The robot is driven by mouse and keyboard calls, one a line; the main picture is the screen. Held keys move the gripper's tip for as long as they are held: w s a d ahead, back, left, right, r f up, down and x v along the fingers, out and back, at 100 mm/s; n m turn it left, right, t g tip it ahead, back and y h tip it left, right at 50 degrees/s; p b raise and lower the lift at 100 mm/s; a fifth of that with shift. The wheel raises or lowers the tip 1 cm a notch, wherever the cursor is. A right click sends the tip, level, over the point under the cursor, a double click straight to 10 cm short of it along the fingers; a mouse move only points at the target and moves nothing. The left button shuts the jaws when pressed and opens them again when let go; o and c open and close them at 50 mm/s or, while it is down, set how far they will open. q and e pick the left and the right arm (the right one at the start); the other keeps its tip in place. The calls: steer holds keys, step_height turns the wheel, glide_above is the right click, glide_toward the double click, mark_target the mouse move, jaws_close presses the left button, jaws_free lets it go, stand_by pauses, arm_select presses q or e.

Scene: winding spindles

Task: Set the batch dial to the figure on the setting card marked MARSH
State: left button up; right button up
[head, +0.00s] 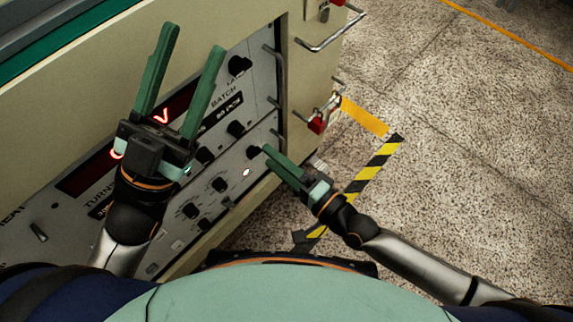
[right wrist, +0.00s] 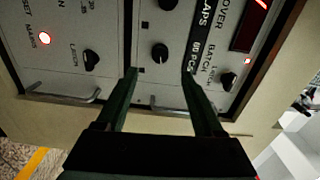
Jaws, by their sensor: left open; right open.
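The control panel (head: 222,150) carries several black knobs. The word BATCH shows in the head view, with a black knob (head: 239,66) above it and another knob (head: 235,128) below. In the right wrist view, BATCH stands beside a black knob (right wrist: 228,80); I cannot tell for sure which knob is the batch dial. No card marked MARSH can be made out. My left gripper (head: 191,38) is open and empty in front of the panel's upper left. My right gripper (head: 268,155) is open and empty by the panel's lower right edge; its fingers (right wrist: 160,70) flank another knob (right wrist: 160,52) in the wrist picture.
Red displays (head: 84,178) and small lit lamps sit on the panel. Yellow-black tape (head: 385,152) marks the speckled floor, which is open to the right.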

steer(key=shift+v, duration=1.65)
